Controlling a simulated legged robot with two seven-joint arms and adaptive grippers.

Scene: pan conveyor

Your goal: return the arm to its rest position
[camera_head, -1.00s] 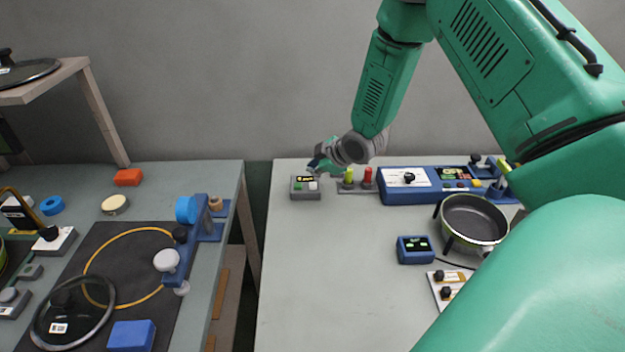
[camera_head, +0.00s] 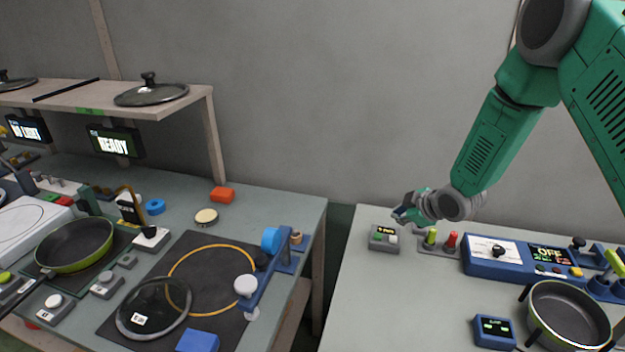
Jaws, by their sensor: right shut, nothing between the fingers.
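My right arm (camera_head: 490,140) comes in from the upper right and reaches over the right table. Its gripper (camera_head: 404,215) is small and dark, pointing left, just above and behind a grey button box (camera_head: 384,238) with a small display. The gripper is shut with nothing seen in it. The wrist partly hides what lies behind it. My left arm and gripper do not show.
A green-rimmed pan (camera_head: 568,314) and a blue control panel (camera_head: 515,260) stand on the right table. The left table holds another pan (camera_head: 75,245), a glass lid (camera_head: 153,308) and a blue fixture (camera_head: 265,285). A gap separates the tables. A shelf (camera_head: 185,96) stands above the left table.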

